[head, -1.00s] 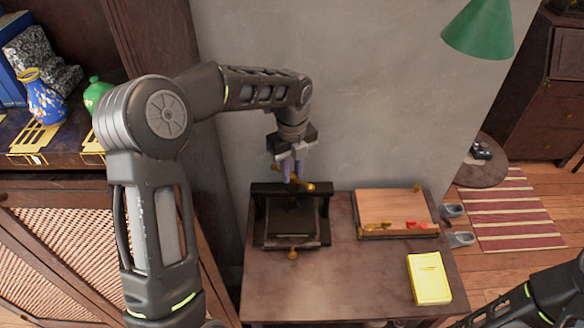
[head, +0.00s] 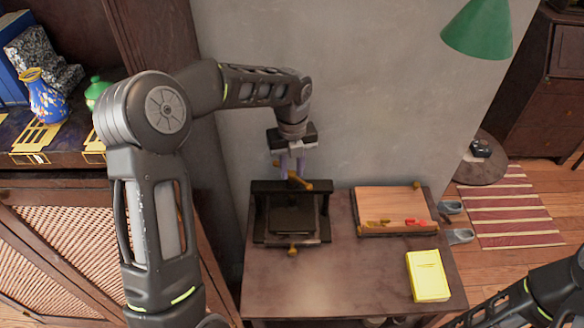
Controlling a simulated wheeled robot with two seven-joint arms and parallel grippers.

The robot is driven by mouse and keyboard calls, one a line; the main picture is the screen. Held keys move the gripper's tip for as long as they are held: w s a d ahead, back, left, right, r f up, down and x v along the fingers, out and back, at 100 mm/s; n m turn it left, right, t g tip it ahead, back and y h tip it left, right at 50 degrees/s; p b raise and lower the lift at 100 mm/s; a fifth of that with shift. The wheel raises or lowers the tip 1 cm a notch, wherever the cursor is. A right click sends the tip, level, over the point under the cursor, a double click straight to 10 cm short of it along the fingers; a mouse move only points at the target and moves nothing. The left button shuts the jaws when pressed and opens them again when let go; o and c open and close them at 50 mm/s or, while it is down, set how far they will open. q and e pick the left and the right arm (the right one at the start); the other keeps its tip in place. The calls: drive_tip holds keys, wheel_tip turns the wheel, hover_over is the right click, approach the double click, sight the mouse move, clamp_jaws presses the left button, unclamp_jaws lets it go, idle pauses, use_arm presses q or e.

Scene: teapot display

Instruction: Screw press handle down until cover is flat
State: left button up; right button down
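A small black press (head: 262,228) stands on the brown table, against the grey wall. Its crossbar (head: 266,187) spans the top, and a brass screw handle (head: 303,185) shows just above it. The dark cover plate (head: 292,216) is below the crossbar; I cannot tell if it lies flat. My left gripper (head: 292,172) points down from above, its purple-grey fingers apart at the handle, one on each side of its middle. Whether they grip the brass is too small to tell. My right gripper is out of view; only part of that arm shows at the lower right.
A wooden tray (head: 398,232) with small red and brass pieces sits right of the press. A yellow book (head: 428,276) lies near the table's right edge. The table's (head: 320,285) front middle is clear. A shelf with a blue vase (head: 44,98) stands at left.

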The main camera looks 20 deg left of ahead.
sight(292, 173)
use_arm(q)
drive_tip(key=o, duration=0.5)
drive_tip(key=shift+o, duration=0.2)
wheel_tip(292, 173, up, 8)
drive_tip(key=shift+f+b, duration=0.1)
drive_tip(key=shift+b, duration=0.55)
